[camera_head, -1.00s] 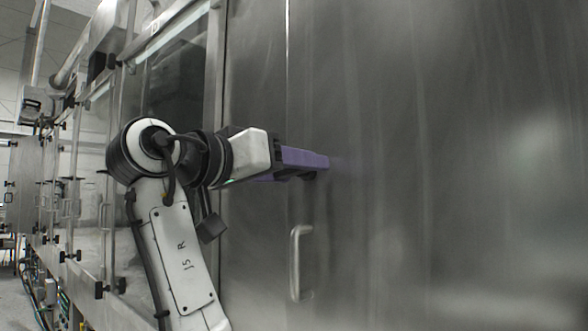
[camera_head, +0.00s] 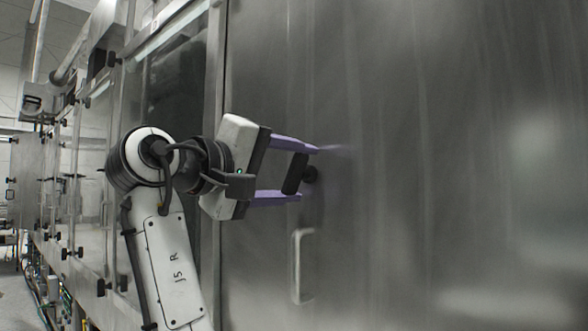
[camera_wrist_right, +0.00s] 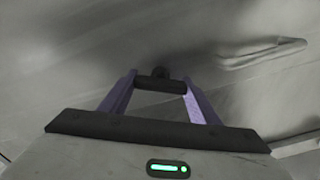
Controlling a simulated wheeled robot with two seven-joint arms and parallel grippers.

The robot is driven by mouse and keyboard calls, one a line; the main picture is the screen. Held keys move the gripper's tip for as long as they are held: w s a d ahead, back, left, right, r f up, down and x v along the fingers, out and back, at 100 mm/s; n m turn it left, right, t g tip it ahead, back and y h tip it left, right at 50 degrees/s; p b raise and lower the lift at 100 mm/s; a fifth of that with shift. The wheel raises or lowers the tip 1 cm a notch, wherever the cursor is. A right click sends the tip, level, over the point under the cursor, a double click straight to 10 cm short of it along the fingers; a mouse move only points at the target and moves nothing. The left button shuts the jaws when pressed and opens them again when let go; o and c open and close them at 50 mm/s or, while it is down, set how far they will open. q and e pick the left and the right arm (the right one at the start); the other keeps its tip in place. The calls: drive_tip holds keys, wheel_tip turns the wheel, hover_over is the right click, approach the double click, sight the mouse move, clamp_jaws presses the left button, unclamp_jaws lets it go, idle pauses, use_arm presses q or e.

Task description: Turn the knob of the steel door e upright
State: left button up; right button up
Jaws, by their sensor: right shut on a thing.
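The steel door (camera_head: 420,150) is a large brushed sheet filling the right of the head view. Its black knob (camera_head: 294,174) has a short bar on a round stem. The bar stands nearly upright, its top leaning slightly right in the head view. My right gripper (camera_head: 308,173) has its two purple fingers one above the other, shut on the bar's two ends. In the right wrist view the knob bar (camera_wrist_right: 160,85) spans the gap between the fingers of the right gripper (camera_wrist_right: 159,80), with the stem behind it. My left gripper is not in view.
A vertical bar handle (camera_head: 296,265) sits on the door just below the knob; it also shows in the right wrist view (camera_wrist_right: 262,52). A framed window panel (camera_head: 175,85) and more doors with black knobs run off to the left.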

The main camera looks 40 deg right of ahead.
drive_tip(key=n+p, duration=0.1)
drive_tip(key=n, duration=0.4)
idle(0.8)
drive_tip(key=o, duration=1)
drive_tip(key=shift+o, duration=0.2)
drive_tip(key=a+b, duration=0.1)
drive_tip(key=a, duration=0.9)
drive_tip(key=shift+s+a, duration=0.2)
drive_tip(key=shift+s, duration=0.2)
